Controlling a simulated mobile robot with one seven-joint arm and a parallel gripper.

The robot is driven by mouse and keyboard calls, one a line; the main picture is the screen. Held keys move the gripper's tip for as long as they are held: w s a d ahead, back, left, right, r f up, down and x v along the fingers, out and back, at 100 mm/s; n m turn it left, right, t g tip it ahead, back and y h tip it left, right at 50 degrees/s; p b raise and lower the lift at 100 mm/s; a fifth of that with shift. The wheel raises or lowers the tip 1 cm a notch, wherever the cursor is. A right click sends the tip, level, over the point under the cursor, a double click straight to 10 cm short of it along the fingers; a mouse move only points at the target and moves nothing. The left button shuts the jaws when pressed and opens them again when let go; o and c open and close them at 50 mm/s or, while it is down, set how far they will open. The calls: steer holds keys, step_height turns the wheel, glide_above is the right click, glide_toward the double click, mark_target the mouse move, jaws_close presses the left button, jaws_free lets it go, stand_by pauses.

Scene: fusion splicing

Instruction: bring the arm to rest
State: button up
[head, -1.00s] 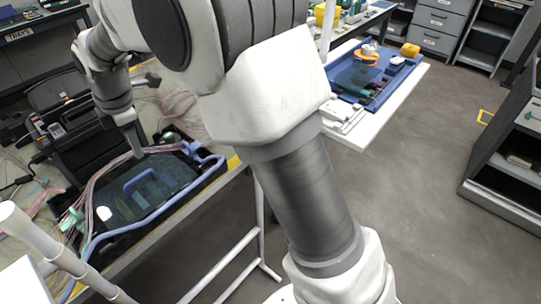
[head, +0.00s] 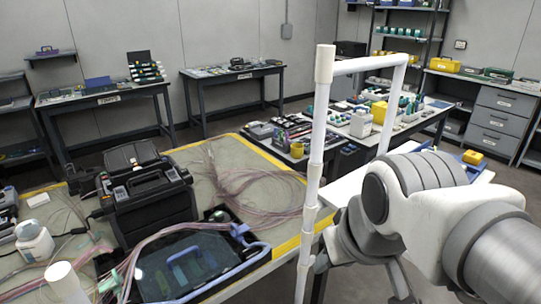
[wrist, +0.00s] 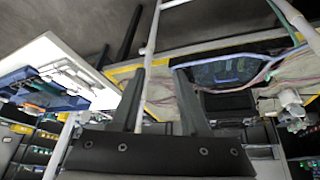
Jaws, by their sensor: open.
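My arm (head: 430,215) fills the lower right of the head view, folded with its white and grey links to the right of the white pipe frame. My gripper (wrist: 158,72) shows in the wrist view with its two dark fingers spread apart. Nothing is between the fingers, and it holds nothing. In that view the white pipe passes behind the fingers, and the benches appear upside down. In the head view my fingertips cannot be made out clearly.
A white pipe frame (head: 317,130) stands close to the arm's left. A workbench (head: 225,160) holds a black splicer case (head: 150,200), pink fibre loops (head: 260,190) and a black tray with a blue tube (head: 190,265). A blue tray on a white table (wrist: 75,60) shows in the wrist view.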

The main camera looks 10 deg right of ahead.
steer(key=shift+s+d+f+m, duration=0.2)
steer(key=shift+s+m, duration=0.1)
steer(key=shift+s, duration=0.2)
steer(key=shift+s+d+f+m, duration=0.1)
steer(key=shift+s+d+m, duration=0.15)
steer(key=shift+s, duration=0.2)
steer(key=shift+r, duration=0.2)
step_height(320, 180, up, 6)
steer(key=p, duration=0.6)
steer(key=shift+r+p, duration=0.25)
steer(key=shift+p, duration=0.15)
